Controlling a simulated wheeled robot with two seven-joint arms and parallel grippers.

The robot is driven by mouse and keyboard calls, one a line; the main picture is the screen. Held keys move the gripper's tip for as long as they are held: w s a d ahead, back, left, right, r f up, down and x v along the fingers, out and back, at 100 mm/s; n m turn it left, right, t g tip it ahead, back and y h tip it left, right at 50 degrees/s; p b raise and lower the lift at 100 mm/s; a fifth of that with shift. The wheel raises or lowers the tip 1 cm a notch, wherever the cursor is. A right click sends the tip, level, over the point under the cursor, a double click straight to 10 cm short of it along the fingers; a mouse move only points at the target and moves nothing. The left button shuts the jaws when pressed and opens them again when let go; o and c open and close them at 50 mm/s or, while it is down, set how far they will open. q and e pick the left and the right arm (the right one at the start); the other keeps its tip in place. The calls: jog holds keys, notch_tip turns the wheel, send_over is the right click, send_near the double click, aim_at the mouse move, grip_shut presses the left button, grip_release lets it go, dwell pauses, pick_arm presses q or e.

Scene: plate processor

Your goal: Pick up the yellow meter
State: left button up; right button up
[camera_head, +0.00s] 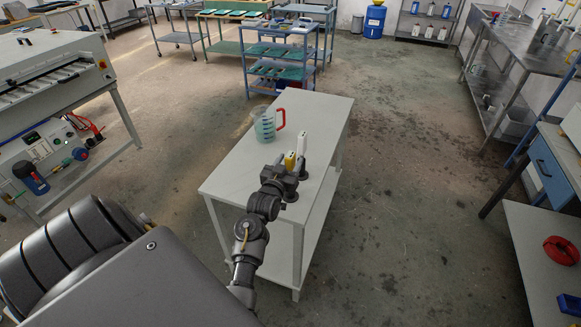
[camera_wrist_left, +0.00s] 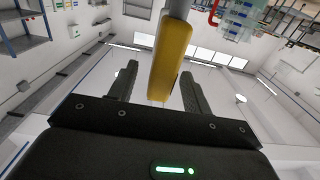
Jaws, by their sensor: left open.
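The yellow meter (camera_head: 290,160) stands on the white table, close in front of my left gripper (camera_head: 291,168). In the left wrist view the yellow meter (camera_wrist_left: 171,52) shows large between the two fingers of my left gripper (camera_wrist_left: 159,76). The fingers are apart, with gaps visible on both sides of the meter. The gripper partly hides the meter's lower part in the head view. My right gripper is not in view.
The table's right back part is bare. A blue shelf cart (camera_head: 275,70) stands farther back.

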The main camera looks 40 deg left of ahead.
pick_arm(q)
jog(key=x, duration=0.3)
jog(key=shift+w+p, duration=0.15)
jog(key=shift+p, duration=0.15)
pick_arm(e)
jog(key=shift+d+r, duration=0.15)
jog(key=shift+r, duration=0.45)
pick_arm(q)
grip_shut()
